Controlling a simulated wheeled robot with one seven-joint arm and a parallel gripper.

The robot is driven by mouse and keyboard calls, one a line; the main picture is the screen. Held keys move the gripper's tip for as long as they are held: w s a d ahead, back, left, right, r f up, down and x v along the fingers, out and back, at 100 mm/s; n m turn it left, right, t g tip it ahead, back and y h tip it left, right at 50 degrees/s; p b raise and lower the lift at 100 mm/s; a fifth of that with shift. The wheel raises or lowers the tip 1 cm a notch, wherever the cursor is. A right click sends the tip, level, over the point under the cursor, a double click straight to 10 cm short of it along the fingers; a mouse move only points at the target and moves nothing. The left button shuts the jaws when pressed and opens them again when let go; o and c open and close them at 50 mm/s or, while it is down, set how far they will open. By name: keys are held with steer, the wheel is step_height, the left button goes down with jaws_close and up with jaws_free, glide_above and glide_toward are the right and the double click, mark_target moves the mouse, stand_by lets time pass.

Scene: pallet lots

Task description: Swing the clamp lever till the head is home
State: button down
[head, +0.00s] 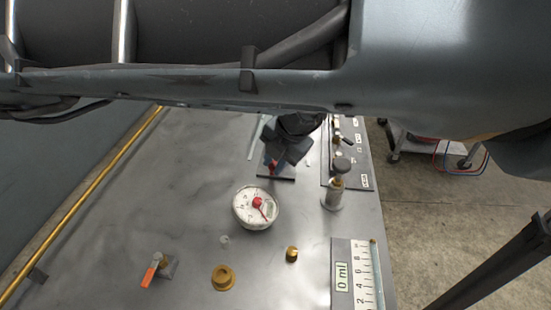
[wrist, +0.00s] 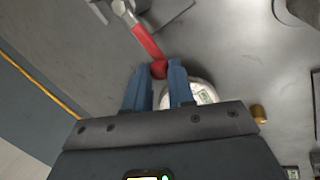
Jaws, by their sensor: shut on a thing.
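The clamp lever shows in the wrist view as a red grip (wrist: 146,42) on a pale metal arm, with a red rounded end between my fingers. My gripper (wrist: 162,72) has blue fingers shut on that red end. In the head view my gripper (head: 271,161) reaches down to the far middle of the bench, and only a bit of red shows at its tips. My gripper and arm hide most of the clamp there. The clamp's head and its seat cannot be made out clearly in either view.
A white dial (head: 243,213) with a red pointer stands just nearer than my gripper. A metal post (head: 333,197) is to its right. A brass knob (head: 292,254), a brass flange (head: 223,278) and an orange-handled valve (head: 149,276) stand in front. A 0 ml scale plate (head: 343,299) is front right.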

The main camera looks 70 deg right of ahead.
steer(key=shift+a+f, duration=0.1)
steer(key=shift+f, duration=0.05)
steer(key=c, duration=1)
jaws_free()
steer(key=shift+o, duration=0.2)
steer(key=v, duration=0.7)
steer(key=shift+r, duration=0.4)
